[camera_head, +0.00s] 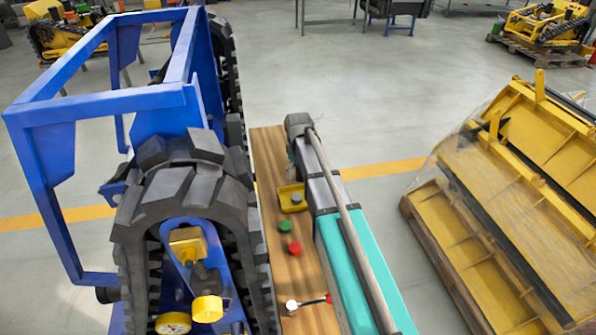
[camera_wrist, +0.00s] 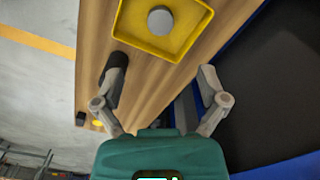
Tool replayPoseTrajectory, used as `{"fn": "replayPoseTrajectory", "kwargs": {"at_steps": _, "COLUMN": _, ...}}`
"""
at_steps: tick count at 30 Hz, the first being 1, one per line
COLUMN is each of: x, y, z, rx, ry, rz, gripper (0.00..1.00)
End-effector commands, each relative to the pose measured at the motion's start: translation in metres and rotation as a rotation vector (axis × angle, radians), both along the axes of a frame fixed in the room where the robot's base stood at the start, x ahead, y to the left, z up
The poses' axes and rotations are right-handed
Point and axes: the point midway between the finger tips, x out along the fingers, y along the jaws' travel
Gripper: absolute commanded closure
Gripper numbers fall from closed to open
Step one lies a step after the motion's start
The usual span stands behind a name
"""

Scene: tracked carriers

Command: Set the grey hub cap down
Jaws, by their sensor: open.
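The grey hub cap (camera_wrist: 161,19) is a small round grey piece. It sits inside the shallow yellow tray (camera_wrist: 190,24), at the top of the wrist view. In the head view it shows as a small grey spot (camera_head: 297,198) in the same yellow tray (camera_head: 286,206) on the wooden bench. My gripper (camera_wrist: 162,68) is open in the wrist view, fingers spread, with nothing between them. The cap is beyond the fingertips and apart from them. In the head view my arm hides the gripper.
A green cap (camera_head: 285,226), a red cap (camera_head: 295,248) and a red-handled tool (camera_head: 309,302) lie on the wooden bench (camera_head: 267,152). A black tracked carrier with a blue frame (camera_head: 95,105) stands along its left side. Yellow metal parts (camera_head: 500,225) sit on a pallet at right.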

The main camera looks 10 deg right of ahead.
Motion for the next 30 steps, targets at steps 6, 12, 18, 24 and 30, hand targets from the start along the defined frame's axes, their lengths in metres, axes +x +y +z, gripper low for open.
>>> {"fn": "replayPoseTrajectory", "kwargs": {"at_steps": 6, "x": 0.000, "y": 0.000, "z": 0.000, "rx": 0.000, "ry": 0.000, "rz": 0.000, "gripper": 0.08}}
{"fn": "replayPoseTrajectory", "kwargs": {"at_steps": 12, "x": 0.000, "y": 0.000, "z": 0.000, "rx": 0.000, "ry": 0.000, "rz": 0.000, "gripper": 0.08}}
{"fn": "replayPoseTrajectory", "kwargs": {"at_steps": 18, "x": -0.003, "y": 0.000, "z": 0.000, "rx": 0.000, "ry": 0.000, "rz": -0.005, "gripper": 0.08}}
{"fn": "replayPoseTrajectory", "kwargs": {"at_steps": 24, "x": -0.036, "y": 0.001, "z": 0.000, "rx": 0.000, "ry": 0.001, "rz": -0.068, "gripper": 0.08}}
{"fn": "replayPoseTrajectory", "kwargs": {"at_steps": 30, "x": -0.102, "y": 0.001, "z": 0.000, "rx": 0.000, "ry": 0.002, "rz": -0.213, "gripper": 0.08}}
